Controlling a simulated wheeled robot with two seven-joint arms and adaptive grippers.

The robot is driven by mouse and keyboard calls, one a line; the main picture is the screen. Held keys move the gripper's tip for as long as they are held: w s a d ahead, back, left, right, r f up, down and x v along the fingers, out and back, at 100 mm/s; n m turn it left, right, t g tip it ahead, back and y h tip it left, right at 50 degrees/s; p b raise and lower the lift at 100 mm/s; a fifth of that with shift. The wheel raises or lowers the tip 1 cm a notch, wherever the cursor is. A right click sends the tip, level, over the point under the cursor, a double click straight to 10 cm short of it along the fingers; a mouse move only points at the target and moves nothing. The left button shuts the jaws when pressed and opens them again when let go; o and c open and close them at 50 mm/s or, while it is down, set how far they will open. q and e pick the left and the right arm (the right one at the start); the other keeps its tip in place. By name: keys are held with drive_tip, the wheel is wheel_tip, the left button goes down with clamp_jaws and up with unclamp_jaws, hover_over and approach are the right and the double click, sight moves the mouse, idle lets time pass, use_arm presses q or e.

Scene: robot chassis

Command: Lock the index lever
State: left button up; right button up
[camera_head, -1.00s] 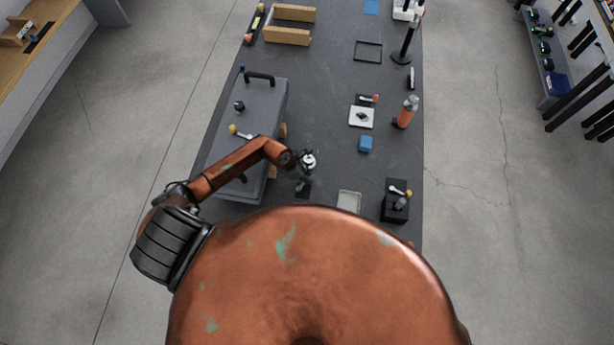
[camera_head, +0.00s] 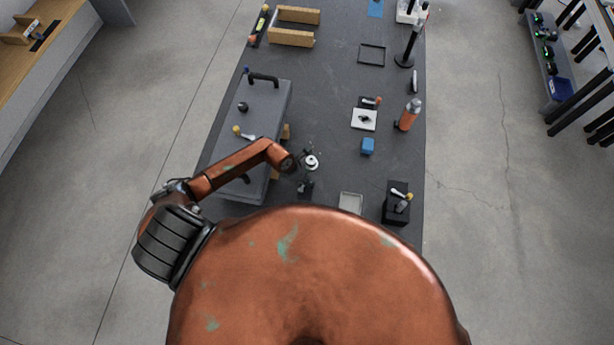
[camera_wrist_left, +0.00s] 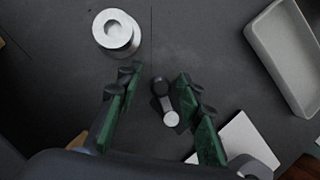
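My left arm reaches over the table from the left. Its gripper (camera_head: 308,174) is low over the near part of the table, small and partly hidden in the head view. In the left wrist view the green fingers of the gripper (camera_wrist_left: 157,76) stand apart with a clear gap. Beyond and between them shows a small lever (camera_wrist_left: 162,100) with a dark round end and a pale round end; I cannot tell whether it is the index lever. Other levers are a yellow-knobbed one (camera_head: 244,133) on the grey box and another (camera_head: 401,194) on a black block. My right gripper is out of view.
A white round piece (camera_wrist_left: 115,32) stands near the fingers, and a pale tray (camera_wrist_left: 282,60) lies to the right. The grey box (camera_head: 266,108) rises left of the gripper. A blue cube (camera_head: 367,146) and an orange bottle (camera_head: 408,116) stand further right.

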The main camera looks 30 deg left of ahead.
use_arm(q)
drive_tip(key=v, duration=1.2)
idle(0.5)
